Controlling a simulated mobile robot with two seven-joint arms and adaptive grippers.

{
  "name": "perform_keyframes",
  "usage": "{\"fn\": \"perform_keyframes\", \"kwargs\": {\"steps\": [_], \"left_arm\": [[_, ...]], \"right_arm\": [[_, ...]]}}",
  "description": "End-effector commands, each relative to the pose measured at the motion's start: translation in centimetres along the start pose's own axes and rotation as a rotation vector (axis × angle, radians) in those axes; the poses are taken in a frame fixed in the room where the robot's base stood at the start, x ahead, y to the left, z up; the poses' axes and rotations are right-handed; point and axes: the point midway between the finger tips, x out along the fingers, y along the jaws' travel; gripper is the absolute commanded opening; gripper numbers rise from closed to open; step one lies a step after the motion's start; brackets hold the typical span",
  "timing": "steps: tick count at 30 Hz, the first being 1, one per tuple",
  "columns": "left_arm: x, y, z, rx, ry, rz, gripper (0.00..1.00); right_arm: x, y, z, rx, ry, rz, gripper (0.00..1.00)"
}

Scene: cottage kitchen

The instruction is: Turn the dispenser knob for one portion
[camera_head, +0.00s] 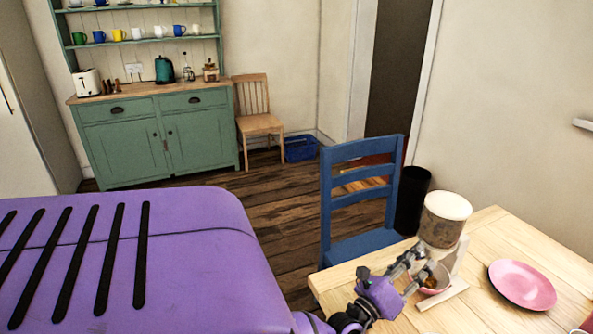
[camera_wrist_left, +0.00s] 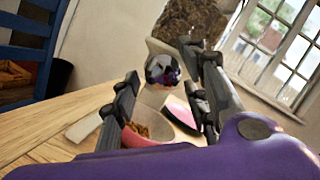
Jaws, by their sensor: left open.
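The dispenser (camera_head: 441,228) stands on the wooden table, with a pale lid, a see-through hopper of brown pieces and a white stand. Its hopper also shows at the top of the left wrist view (camera_wrist_left: 195,22). The round shiny knob (camera_wrist_left: 163,70) shows between the fingers in the left wrist view; in the head view I cannot make it out. A pink bowl (camera_wrist_left: 138,138) with some brown pieces sits below the knob. My left gripper (camera_head: 416,264) is open, its fingers on either side of the knob, with no clear contact. My right gripper is not in view.
A pink plate (camera_head: 522,285) lies on the table (camera_head: 490,232) right of the dispenser. A blue chair (camera_head: 360,195) stands at the table's far edge, with a black bin (camera_head: 411,200) behind it. A green dresser (camera_head: 155,135) is far off at the back.

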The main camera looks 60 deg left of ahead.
Motion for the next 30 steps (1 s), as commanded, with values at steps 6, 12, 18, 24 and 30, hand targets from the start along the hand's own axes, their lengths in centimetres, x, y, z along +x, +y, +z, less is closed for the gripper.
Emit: {"fn": "perform_keyframes", "kwargs": {"steps": [6,12,18,24,30], "left_arm": [[-3.0,0.2,-0.3,-0.055,0.004,0.025,0.41],[-7.0,0.2,-0.4,-0.053,0.005,0.026,0.41],[-10.0,1.0,1.4,-0.176,-0.069,0.114,0.41],[-13.0,3.0,3.2,-0.325,-0.161,0.245,0.41],[-16.3,5.1,4.3,-0.454,-0.245,0.381,0.41]], "right_arm": [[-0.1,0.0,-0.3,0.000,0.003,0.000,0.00],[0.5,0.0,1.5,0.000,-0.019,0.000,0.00],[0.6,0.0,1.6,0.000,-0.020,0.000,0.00],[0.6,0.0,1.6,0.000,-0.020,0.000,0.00],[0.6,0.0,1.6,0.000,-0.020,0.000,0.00]]}}
